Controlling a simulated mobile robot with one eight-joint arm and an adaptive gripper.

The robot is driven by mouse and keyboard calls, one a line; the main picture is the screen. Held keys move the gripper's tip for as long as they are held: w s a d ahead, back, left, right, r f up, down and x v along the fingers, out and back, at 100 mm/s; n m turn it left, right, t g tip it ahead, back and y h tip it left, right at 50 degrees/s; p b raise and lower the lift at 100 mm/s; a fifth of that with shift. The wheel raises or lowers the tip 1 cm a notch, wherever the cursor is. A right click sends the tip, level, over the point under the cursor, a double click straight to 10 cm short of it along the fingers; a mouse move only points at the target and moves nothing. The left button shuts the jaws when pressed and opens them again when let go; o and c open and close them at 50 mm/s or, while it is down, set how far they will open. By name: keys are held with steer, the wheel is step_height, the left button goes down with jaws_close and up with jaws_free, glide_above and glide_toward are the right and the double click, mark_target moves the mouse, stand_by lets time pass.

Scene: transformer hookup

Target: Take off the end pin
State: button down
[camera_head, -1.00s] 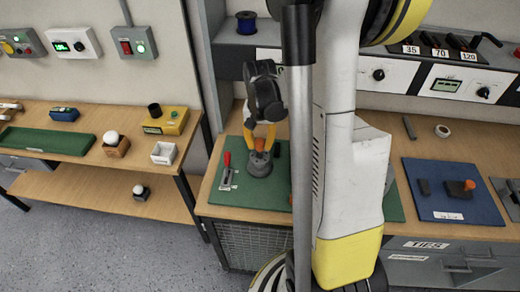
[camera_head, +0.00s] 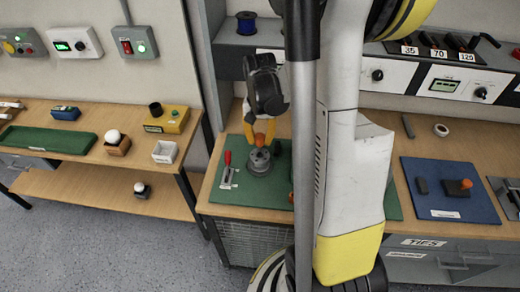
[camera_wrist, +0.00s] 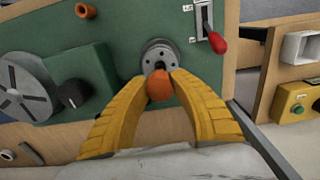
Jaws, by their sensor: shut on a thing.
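The end pin, with its rounded orange head (camera_wrist: 160,87), is between the yellow fingertips of my gripper (camera_wrist: 158,84). My gripper is shut on it; in the head view it (camera_head: 262,139) is above the round grey hub (camera_head: 259,161). The hub, a flanged disc with small holes (camera_wrist: 159,54), is on a green board (camera_head: 225,197).
A blue mat (camera_head: 455,210) with dark parts lies to the right. My arm and column hide part of the bench.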

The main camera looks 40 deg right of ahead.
steer(key=shift+r+p, duration=1.85)
steer(key=shift+r, duration=0.7)
